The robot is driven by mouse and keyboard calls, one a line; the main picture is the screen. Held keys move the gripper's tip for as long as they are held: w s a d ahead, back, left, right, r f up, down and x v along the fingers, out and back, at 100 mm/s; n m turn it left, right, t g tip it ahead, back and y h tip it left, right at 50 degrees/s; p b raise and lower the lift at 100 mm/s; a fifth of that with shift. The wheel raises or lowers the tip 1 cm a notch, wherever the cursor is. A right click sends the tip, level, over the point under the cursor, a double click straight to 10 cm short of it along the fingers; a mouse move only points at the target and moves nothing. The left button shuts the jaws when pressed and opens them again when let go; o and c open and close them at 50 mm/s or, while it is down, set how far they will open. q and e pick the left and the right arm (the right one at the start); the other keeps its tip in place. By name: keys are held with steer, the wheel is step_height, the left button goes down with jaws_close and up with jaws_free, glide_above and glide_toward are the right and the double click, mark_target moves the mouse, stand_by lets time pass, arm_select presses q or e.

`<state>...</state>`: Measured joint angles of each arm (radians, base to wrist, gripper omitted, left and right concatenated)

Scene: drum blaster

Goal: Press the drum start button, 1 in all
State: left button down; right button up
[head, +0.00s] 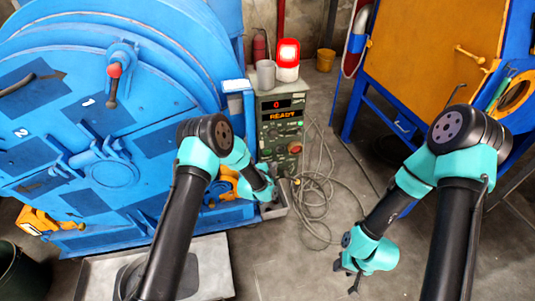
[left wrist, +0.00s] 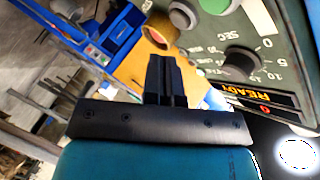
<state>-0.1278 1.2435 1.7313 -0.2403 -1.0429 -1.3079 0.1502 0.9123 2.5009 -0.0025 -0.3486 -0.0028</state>
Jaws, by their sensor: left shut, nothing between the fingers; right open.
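The control box (head: 282,128) is a grey-green panel with a red "0" display and an orange "READY" line. In the left wrist view, the panel (left wrist: 283,45) shows a round green control (left wrist: 206,22) with a dark part on it, cut by the top edge. I cannot tell for sure which control is the drum start button. My left gripper (head: 271,203) is low in front of the box; its shut, empty fingers (left wrist: 166,80) show in the wrist view, apart from the controls. My right gripper (head: 350,276) is open and empty above the floor, right of the box.
The big blue drum machine (head: 110,120) fills the left. A loose cable (head: 318,195) lies on the floor. A blue-framed orange cabinet (head: 430,45) stands at right. Some middle floor is free.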

mark_target(267, 152)
arm_select(q)
steer(key=shift+w+a, duration=0.3)
steer(key=shift+w, duration=0.5)
steer(key=shift+w+a, duration=0.25)
steer(key=shift+w, duration=0.55)
steer(key=shift+w+a, duration=0.3)
steer(key=shift+w, duration=0.5)
steer(key=shift+w, duration=0.15)
steer(key=shift+w+a, duration=0.1)
steer(key=shift+w, duration=0.15)
